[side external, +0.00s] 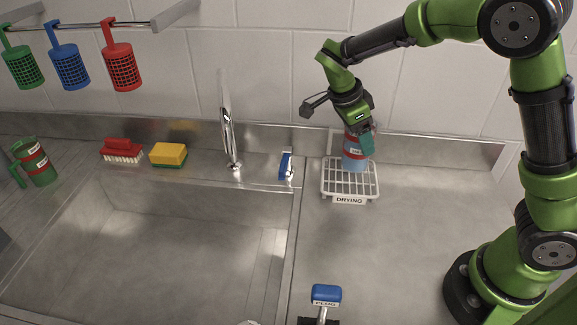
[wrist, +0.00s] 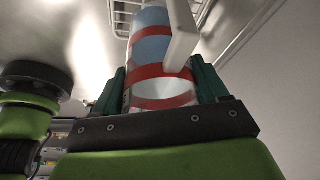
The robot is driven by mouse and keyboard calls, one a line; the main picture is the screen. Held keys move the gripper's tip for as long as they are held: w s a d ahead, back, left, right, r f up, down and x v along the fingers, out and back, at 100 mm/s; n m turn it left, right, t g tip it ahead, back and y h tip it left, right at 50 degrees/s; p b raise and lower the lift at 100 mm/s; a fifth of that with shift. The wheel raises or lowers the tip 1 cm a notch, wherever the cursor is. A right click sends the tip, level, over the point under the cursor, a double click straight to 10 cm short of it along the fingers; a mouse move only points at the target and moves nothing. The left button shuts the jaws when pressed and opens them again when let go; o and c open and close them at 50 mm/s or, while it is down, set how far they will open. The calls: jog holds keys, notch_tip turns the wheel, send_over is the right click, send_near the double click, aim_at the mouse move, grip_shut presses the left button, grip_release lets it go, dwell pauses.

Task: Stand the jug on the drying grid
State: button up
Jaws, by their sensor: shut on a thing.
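A blue jug with red bands and a pale label (side external: 352,161) is upright at the drying grid. My gripper (side external: 359,130) is shut on its upper part from above. In the wrist view the jug (wrist: 152,48) sits between the two dark green fingers of my gripper (wrist: 163,88), with a pale handle on its right. The white wire drying grid (side external: 337,188), labelled DRYING, lies on the steel counter right of the sink. The jug's base shows over the grid's back half; I cannot tell whether it touches the bars. Part of the grid (wrist: 122,14) shows beyond the jug.
A green jug (side external: 38,168) stands at the far left. A red brush (side external: 121,150), a yellow sponge (side external: 168,152) and the tap (side external: 230,135) line the sink's back. A blue plug handle (side external: 326,294) is in front. The counter right of the grid is clear.

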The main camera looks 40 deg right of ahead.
jog(key=shift+w+f, duration=0.2)
jog(key=shift+f, duration=0.7)
jog(key=shift+w+f, duration=0.2)
jog(key=shift+f, duration=0.7)
jog(key=o, duration=1.3)
jog(key=shift+f, duration=0.1)
jog(key=v, duration=1.1)
jog(key=n+t+y, duration=0.5)
jog(key=n+y, duration=0.1)
jog(key=n, duration=0.6)
send_near(354, 146)
jog(key=s+a+r, duration=0.3)
jog(key=s+r, duration=0.1)
jog(key=s, duration=0.2)
jog(key=s+n+t, duration=0.1)
jog(key=n, duration=0.1)
jog(key=s+n+t, duration=0.1)
jog(key=s+n, duration=0.1)
jog(key=s+a+n+t, duration=0.1)
jog(key=s+n+t, duration=0.1)
jog(key=shift+s+f+n, duration=0.1)
jog(key=shift+f+n, duration=0.2)
